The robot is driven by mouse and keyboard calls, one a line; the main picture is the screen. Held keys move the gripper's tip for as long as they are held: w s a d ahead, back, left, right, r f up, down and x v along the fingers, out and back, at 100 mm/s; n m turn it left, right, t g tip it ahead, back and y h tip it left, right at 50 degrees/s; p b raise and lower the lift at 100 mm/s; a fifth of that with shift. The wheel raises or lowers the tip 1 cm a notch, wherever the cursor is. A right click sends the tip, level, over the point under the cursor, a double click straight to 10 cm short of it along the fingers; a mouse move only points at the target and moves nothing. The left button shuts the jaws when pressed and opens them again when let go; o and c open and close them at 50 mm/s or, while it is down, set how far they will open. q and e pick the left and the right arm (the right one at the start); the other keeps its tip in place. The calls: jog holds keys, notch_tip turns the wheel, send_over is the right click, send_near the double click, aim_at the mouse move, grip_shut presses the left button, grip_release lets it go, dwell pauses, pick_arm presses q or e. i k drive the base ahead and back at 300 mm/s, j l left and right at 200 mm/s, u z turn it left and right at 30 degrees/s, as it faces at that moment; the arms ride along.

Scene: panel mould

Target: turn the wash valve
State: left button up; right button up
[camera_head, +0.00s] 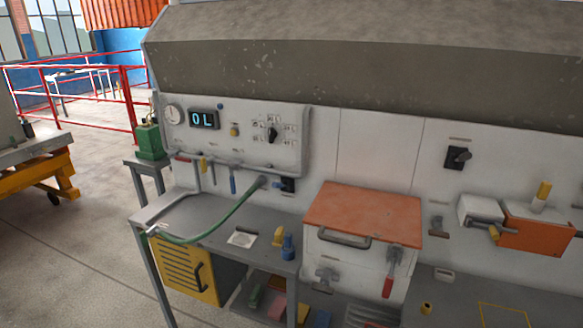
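No part is clearly labelled as the wash valve. A black fitting with a small blue handle (285,186) sits on the white wall just above the grey bench (205,215). A green hose (232,212) runs from a grey fitting (262,181) beside it, down across the bench to its left front corner. A black rotary knob (272,134) is on the upper control panel (300,112), and another black rotary switch (457,158) is on the wall at the right. Neither of my grippers shows in this view.
A white cabinet with an orange top (365,210) stands right of the bench. A red-handled lever (389,275) is on its front. An orange box (535,230) is mounted at the right. A grey hood (360,75) overhangs everything. Open floor (60,255) lies at the left.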

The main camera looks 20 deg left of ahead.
aim_at(144, 237)
jog(key=u, duration=1.8)
jog(key=i+j+z, duration=0.2)
jog(key=i+j, duration=0.15)
jog(key=i, duration=0.15)
